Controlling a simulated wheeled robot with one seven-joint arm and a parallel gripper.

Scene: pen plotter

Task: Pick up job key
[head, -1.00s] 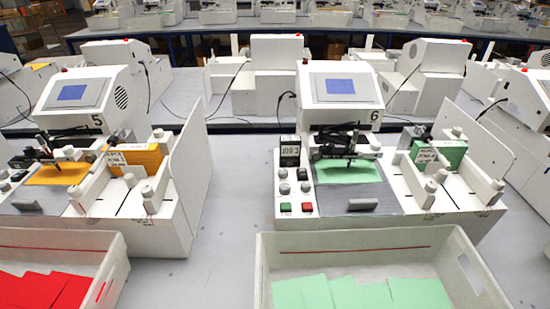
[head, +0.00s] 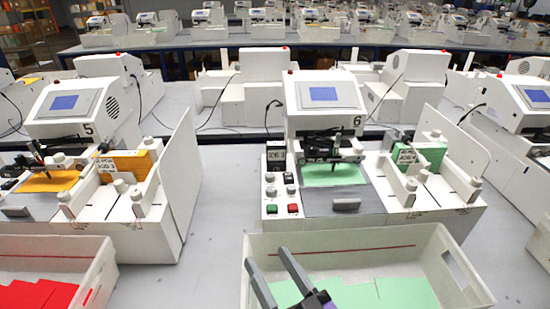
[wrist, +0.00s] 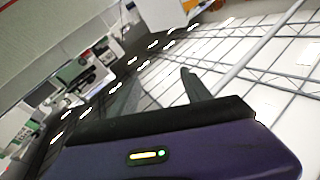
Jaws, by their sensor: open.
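A small black block with a white label reading "JOB" (head: 276,156) stands upright at the left rear of plotter 6 (head: 325,97), above its knobs; it looks like the job key. My gripper (head: 267,256) enters from the bottom of the head view, over the front bin. Its two grey fingers are apart with nothing between them. It is well below and in front of the black block in the picture. In the wrist view, the open fingers (wrist: 158,82) point towards the ceiling lights, and the block cannot be made out.
A white bin (head: 350,240) with green sheets (head: 405,292) stands in front of plotter 6. Plotter 5 (head: 75,105) with orange sheets stands to the left, with a bin of red sheets (head: 35,296) before it. Bare table (head: 215,200) lies between the two plotters.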

